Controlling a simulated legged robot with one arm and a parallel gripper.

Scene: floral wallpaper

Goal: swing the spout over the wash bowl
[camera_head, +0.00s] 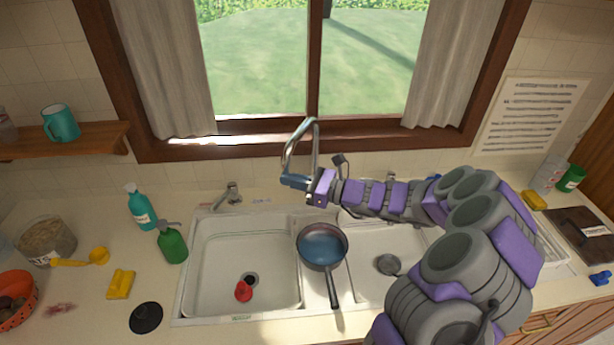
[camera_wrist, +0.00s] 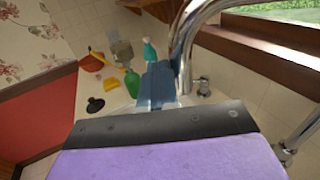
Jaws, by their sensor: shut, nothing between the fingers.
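The chrome gooseneck spout (camera_head: 300,134) arches up behind the sink, in front of the window. In the wrist view its curved tube (camera_wrist: 184,50) passes close by my fingers. My gripper (camera_head: 295,181) is at the spout's lower left end, with its blue fingers shut and nothing between them. In the wrist view the fingers (camera_wrist: 157,86) lie beside the tube; I cannot tell whether they touch it. The sink has a large left bowl (camera_head: 215,265) holding a red object (camera_head: 243,291), and a right bowl (camera_head: 372,262) partly hidden by my arm.
A pan (camera_head: 322,250) sits between the two bowls, its handle toward the front. A small chrome tap (camera_head: 229,194) stands behind the left bowl. A green bottle (camera_head: 172,245) and a teal bottle (camera_head: 141,208) stand left of the sink. The space above the left bowl is clear.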

